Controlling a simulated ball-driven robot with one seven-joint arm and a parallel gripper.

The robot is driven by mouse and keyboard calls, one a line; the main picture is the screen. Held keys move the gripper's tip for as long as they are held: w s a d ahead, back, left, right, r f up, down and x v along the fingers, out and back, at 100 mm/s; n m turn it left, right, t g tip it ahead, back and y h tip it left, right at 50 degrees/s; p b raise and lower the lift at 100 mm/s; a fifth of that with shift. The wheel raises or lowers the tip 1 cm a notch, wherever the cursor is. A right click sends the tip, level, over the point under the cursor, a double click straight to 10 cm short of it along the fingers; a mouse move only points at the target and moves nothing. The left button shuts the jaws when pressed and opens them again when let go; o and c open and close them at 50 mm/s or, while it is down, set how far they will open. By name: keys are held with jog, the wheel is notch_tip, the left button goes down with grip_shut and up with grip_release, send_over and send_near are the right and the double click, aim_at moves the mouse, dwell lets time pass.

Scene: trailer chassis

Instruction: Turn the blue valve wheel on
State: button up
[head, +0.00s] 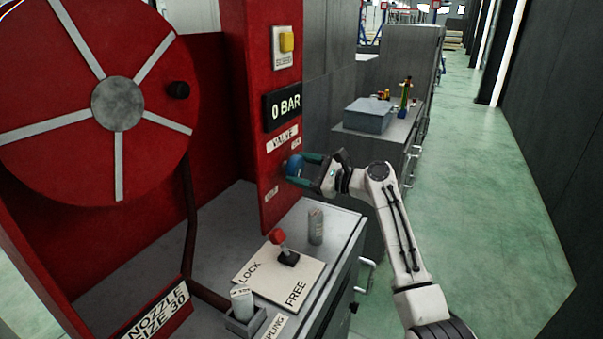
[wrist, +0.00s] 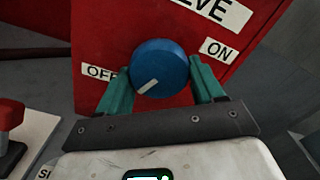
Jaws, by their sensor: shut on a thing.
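The blue valve wheel (head: 294,164) is on the front of the red panel (head: 257,205), below the VALVE label. The wrist view shows the wheel (wrist: 165,62) close up, with a white mark pointing to the lower left. The OFF label (wrist: 99,72) is at its left, partly hidden by a finger, and the ON label (wrist: 216,48) is at its upper right. My gripper (head: 297,168) has one green finger on each side of the wheel and is shut on it. In the wrist view my gripper (wrist: 160,75) reaches up from below.
The display (head: 284,106) reads 0 BAR. A red-knobbed lever (head: 278,238) stands on a LOCK/FREE plate below, with a grey cylinder (head: 316,226) beside it. The red hose reel (head: 60,80) is at left. A grey box (head: 368,117) sits on a cabinet behind. The right floor is clear.

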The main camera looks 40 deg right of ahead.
jog(key=n+b, duration=0.1)
jog(key=n, duration=0.2)
jog(key=shift+f+n+b, duration=0.1)
jog(key=shift+n+b, duration=0.3)
jog(key=n+b, duration=0.2)
jog(key=n, duration=0.1)
jog(key=shift+n, duration=0.3)
jog(key=n+b, duration=0.5)
jog(key=n, duration=0.1)
jog(key=n+b, duration=0.6)
jog(key=n, duration=0.1)
jog(key=shift+n, duration=0.3)
jog(key=n+b, duration=0.2)
jog(key=n, duration=0.1)
jog(key=shift+n+b, duration=0.3)
jog(key=shift+a+n+b, duration=0.1)
jog(key=shift+n+b, duration=0.8)
jog(key=shift+n, duration=0.3)
jog(key=shift+r+n, duration=0.25)
jog(key=shift+n, duration=0.05)
